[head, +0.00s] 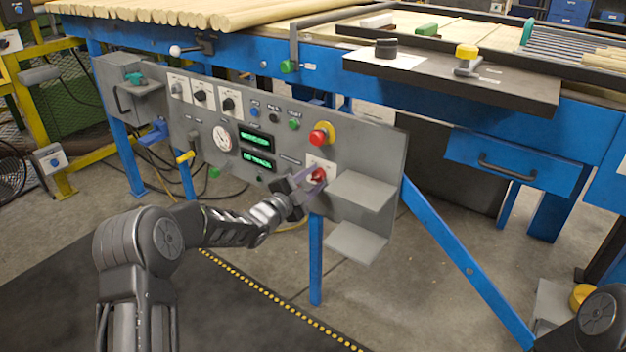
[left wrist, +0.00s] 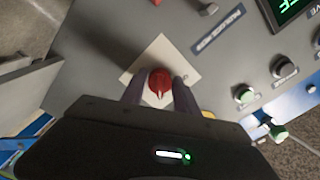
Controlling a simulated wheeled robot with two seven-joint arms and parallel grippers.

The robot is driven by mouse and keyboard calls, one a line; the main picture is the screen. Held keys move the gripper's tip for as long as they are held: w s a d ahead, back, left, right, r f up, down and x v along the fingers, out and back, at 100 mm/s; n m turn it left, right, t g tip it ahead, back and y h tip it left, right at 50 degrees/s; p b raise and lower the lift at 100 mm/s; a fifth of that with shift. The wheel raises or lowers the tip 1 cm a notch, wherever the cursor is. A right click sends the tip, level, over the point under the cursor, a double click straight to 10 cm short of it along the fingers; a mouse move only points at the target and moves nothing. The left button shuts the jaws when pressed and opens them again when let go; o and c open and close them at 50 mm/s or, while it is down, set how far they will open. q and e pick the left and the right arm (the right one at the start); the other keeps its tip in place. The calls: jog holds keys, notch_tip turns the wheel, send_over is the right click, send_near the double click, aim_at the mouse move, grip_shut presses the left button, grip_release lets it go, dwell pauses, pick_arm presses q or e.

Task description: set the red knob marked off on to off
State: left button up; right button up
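The red knob (head: 318,174) sits on a white square plate low on the right part of the grey control panel (head: 375,150). It also shows in the left wrist view (left wrist: 160,81), where the plate looks turned like a diamond. Its marking is too small to read. My left gripper (head: 307,183) is at the knob, with one finger on either side of it. In the left wrist view the fingertips (left wrist: 160,88) look slightly apart from the knob, so the gripper appears open around it. My right gripper is out of view.
A red mushroom button on a yellow base (head: 321,134) is just above the knob. Two grey shelves (head: 362,191) stick out close to its right. Green displays (head: 257,139), a round gauge (head: 222,137) and black switches (head: 227,103) are to the left.

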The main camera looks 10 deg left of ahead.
pick_arm(q)
grip_shut()
jog(key=shift+n, duration=0.3)
jog(key=shift+n+b, duration=0.35)
jog(key=shift+n, duration=0.75)
jog(key=n, duration=0.3)
jog(key=shift+f+n, duration=0.1)
jog(key=shift+n, duration=0.2)
jog(key=n, duration=0.5)
jog(key=n+p, duration=0.1)
jog(key=n, duration=0.5)
jog(key=shift+d+n, duration=0.15)
jog(key=shift+n, duration=0.25)
